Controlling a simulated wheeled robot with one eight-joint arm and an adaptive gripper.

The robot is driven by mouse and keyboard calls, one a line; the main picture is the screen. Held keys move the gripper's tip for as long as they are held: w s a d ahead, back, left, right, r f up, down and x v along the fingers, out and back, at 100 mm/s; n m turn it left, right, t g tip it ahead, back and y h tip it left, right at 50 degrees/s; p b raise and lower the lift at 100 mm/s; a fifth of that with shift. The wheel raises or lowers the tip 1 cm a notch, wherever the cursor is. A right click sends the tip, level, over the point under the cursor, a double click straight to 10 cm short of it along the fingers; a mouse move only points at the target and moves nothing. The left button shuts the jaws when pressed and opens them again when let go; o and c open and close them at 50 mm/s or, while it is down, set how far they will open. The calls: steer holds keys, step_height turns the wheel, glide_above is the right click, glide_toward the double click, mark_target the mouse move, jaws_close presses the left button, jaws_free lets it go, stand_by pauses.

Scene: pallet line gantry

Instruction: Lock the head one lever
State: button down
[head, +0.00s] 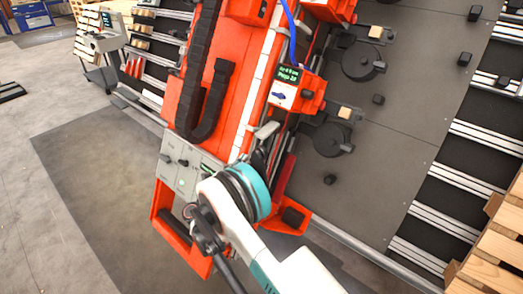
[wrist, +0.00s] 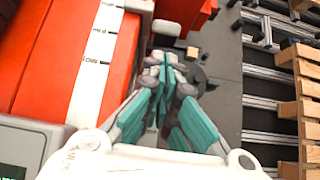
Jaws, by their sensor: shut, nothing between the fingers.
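A pale grey lever-like handle (head: 265,131) shows on the red gantry head, just below a small red box (head: 292,88) with a dark screen and a blue knob. I cannot read a head number clearly. In the wrist view, a pale rounded piece (wrist: 167,28), which may be the same handle, lies just beyond my fingertips. My gripper (wrist: 165,60) has teal fingers drawn together, with nothing held. It points along the right side of the red head. I cannot tell whether it touches the handle. In the head view my arm mostly hides the gripper.
A grey control panel (head: 180,166) is on the red frame at lower left. A black cable chain (head: 205,100) runs along the gantry. Round black fixtures (head: 331,139) sit on the grey plate at right. Wooden pallets (head: 497,243) stand at lower right. Open floor lies at left.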

steer(key=shift+s+a+f, duration=0.2)
steer(key=shift+s+f, duration=0.05)
steer(key=shift+f, duration=0.2)
steer(key=shift+s+a+f, duration=0.2)
steer(key=shift+f, duration=0.2)
steer(key=b, duration=0.3)
glide_toward(268, 130)
steer(key=shift+h, duration=0.3)
steer(key=w+f, duration=0.1)
steer(key=w+d+f, duration=0.1)
steer(key=w+f, duration=0.1)
steer(key=w, duration=0.1)
steer(key=shift+w+d, duration=0.15)
steer(key=shift+d, duration=0.2)
steer(key=shift+r, duration=0.1)
steer(key=shift+r, duration=0.1)
steer(key=shift+a+r+g+y+p, duration=0.1)
steer(key=shift+r+g+y+p, duration=0.15)
steer(key=shift+g+y+p, duration=0.25)
